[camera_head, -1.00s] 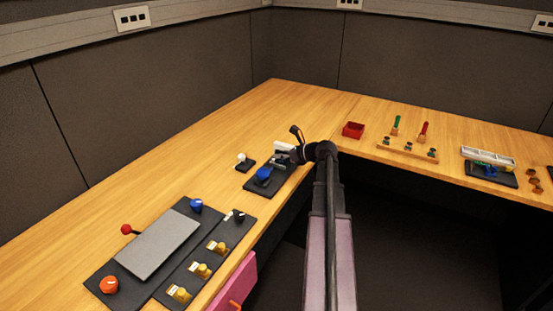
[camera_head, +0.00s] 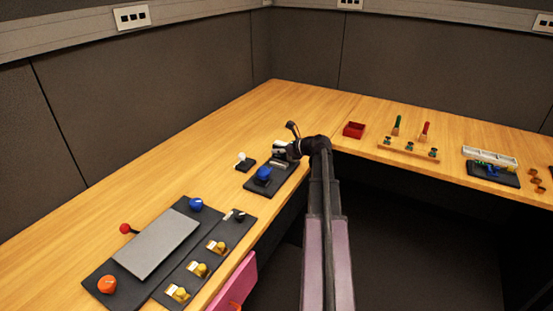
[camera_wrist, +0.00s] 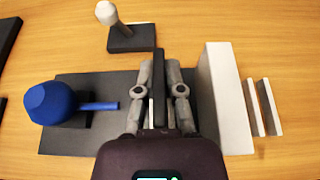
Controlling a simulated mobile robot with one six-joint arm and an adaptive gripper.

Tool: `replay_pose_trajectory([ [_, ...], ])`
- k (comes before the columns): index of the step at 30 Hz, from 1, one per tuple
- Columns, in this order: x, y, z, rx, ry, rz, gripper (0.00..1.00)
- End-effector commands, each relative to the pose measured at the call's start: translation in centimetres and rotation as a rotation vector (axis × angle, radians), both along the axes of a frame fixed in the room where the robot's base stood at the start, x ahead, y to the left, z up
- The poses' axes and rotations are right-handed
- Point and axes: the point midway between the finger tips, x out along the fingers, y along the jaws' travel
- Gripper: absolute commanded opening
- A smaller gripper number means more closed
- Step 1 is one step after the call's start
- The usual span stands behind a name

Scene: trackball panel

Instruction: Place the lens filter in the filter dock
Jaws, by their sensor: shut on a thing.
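My gripper (camera_wrist: 160,70) is shut on a thin dark upright plate (camera_wrist: 159,58), which looks like the lens filter. It is over the black panel (camera_wrist: 80,82), right of the blue ball control (camera_wrist: 52,102). A tall white block (camera_wrist: 222,95) stands just right of the gripper, with two thin pale strips (camera_wrist: 262,107) beyond it. I cannot tell for sure which of these is the filter dock. In the head view, my gripper (camera_head: 290,152) is at the far end of the panel (camera_head: 262,189) and hides part of it. The plate's lower edge is hidden.
A white knob on a black base (camera_wrist: 130,38) stands beyond the panel. In the head view, a larger control panel (camera_head: 160,243) lies at the near left. A red box (camera_head: 354,130) and a wooden rack (camera_head: 408,152) are to the right.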

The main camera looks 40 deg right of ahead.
Motion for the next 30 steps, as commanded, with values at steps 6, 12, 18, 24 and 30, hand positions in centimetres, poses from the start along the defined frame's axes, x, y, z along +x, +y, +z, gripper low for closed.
replay_pose_trajectory([
  [6, -0.1, 0.0, -2.3, 0.000, 0.000, 0.000, 0.00],
  [12, -0.1, 0.0, -2.9, 0.000, 0.000, -0.001, 0.00],
  [18, -0.1, 0.0, -2.8, 0.000, 0.000, -0.001, 0.00],
  [24, -0.1, 0.0, -3.0, 0.000, 0.000, -0.001, 0.00],
  [30, -0.1, 0.0, -3.1, 0.000, 0.000, -0.001, 0.44],
])
